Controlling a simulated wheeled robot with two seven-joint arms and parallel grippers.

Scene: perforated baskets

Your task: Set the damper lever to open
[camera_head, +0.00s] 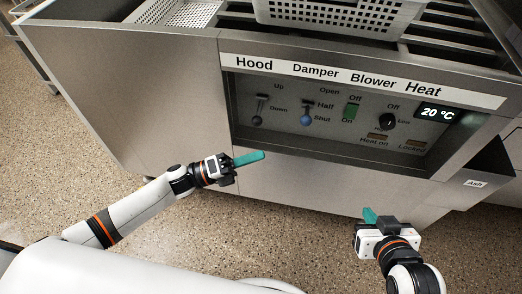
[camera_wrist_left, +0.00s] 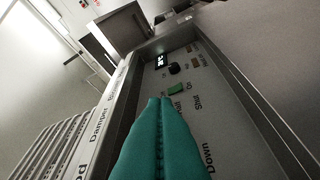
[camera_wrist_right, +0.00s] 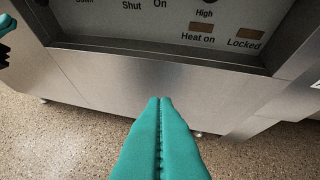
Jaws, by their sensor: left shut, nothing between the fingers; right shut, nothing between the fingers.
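The damper lever (camera_head: 306,121) has a blue ball knob and sits under the Damper label on the recessed control panel. Its knob hangs down beside the word Shut; Open is printed above. My left gripper (camera_head: 262,156) has teal fingers, shut and empty, just below and left of the lever, apart from it in the head view. In the left wrist view its fingers (camera_wrist_left: 160,102) cover part of the panel, and I cannot make out the lever there. My right gripper (camera_head: 370,213) is shut and empty, low in front of the cabinet, below the panel; its fingers also show in the right wrist view (camera_wrist_right: 160,102).
Left of the damper lever is the hood lever (camera_head: 257,121), its knob down. To the right are a green blower switch (camera_head: 351,111), a black heat knob (camera_head: 387,121) and a display (camera_head: 437,113) reading 20 °C. A perforated basket (camera_head: 345,16) stands on top. Floor in front is clear.

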